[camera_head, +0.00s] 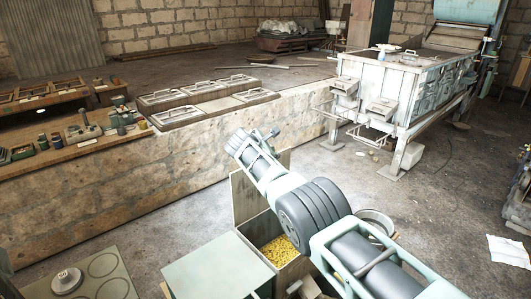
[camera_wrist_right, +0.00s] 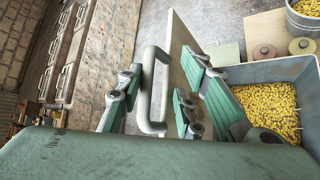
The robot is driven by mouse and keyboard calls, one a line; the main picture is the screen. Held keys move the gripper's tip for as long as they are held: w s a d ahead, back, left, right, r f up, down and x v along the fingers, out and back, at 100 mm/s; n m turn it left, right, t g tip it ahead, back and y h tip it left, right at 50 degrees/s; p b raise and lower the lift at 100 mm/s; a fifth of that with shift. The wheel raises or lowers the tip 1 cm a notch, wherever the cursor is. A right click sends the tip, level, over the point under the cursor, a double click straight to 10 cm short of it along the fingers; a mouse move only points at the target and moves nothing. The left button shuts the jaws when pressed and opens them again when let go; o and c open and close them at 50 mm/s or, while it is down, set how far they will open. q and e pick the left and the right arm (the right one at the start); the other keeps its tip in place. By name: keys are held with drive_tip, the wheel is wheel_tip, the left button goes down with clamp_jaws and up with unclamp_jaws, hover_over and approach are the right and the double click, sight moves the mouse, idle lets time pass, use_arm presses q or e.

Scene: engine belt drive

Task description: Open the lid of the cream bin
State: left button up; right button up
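The cream bin (camera_head: 241,238) stands on the floor at the lower middle of the head view, with yellow pieces inside. Its lid (camera_head: 240,190) stands raised at the far side, so the bin is open; my right arm hides part of both. In the right wrist view the lid (camera_wrist_right: 178,50) is a pale panel seen near edge-on, left of the bin (camera_wrist_right: 272,70). A U-shaped handle (camera_wrist_right: 150,90) lies between the spread fingers of my right gripper (camera_wrist_right: 155,95), with gaps visible beside it. This gripper also shows in the head view (camera_head: 258,140). My left gripper is not in view.
A grey-green flat top (camera_head: 215,268) stands close left of the bin. A round metal bucket (camera_head: 376,218) is at its right, partly behind my arm. A long stone-sided bench (camera_head: 150,185) runs behind, and a white machine (camera_head: 400,85) stands at back right. Floor between is clear.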

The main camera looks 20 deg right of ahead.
drive_tip(key=shift+r, duration=0.15)
drive_tip(key=v, duration=0.7)
drive_tip(key=shift+s, duration=0.2)
idle(0.4)
drive_tip(key=shift+a, duration=0.1)
